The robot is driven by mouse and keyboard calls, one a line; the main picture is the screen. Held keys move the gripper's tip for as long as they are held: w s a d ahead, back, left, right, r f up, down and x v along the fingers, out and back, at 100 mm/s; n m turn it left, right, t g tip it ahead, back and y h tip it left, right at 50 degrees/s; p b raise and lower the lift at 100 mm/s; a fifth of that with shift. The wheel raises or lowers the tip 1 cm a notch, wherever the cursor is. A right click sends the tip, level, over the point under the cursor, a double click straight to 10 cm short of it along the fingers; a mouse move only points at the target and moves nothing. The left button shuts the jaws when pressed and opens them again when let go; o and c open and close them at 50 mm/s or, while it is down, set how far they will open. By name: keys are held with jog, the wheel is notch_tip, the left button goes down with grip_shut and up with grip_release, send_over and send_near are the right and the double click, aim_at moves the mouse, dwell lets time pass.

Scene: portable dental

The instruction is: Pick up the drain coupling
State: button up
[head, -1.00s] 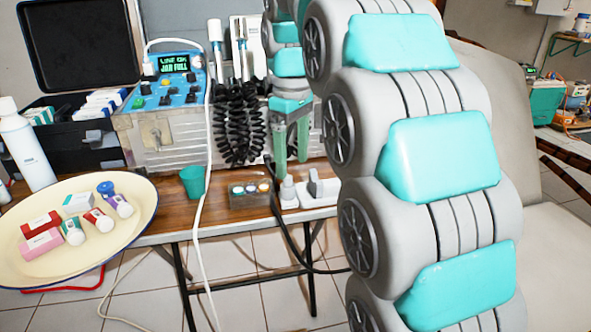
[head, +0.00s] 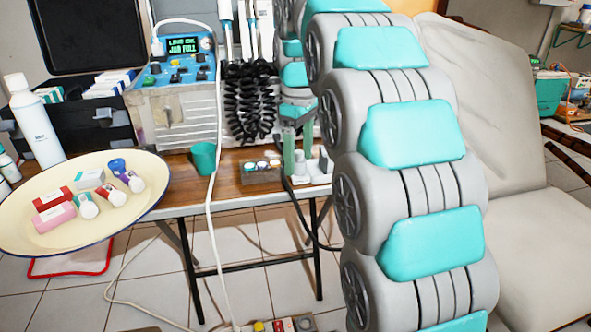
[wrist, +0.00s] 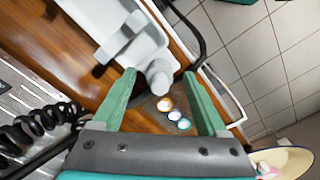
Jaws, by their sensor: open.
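A pale, round-ended cylindrical piece (wrist: 158,78), which may be the drain coupling, stands at the edge of a white holder (wrist: 138,48) on the wooden table. In the wrist view it shows between the green fingers of my gripper (wrist: 159,74), near their tips. The fingers are apart and hold nothing. In the head view my gripper (head: 298,160) is down beside the white holder (head: 318,178) near the table's front edge. My arm covers part of that area. I cannot tell whether the fingers touch the piece.
A small box of capped jars (head: 250,174) sits just left of the holder, with a green cup (head: 203,158) farther left. A black coiled hose (head: 250,105) hangs behind. A white cable (head: 211,215) crosses the table front. A cream tray (head: 130,205) stands at the left.

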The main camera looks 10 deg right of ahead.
jog(key=shift+c, duration=0.4)
grip_shut()
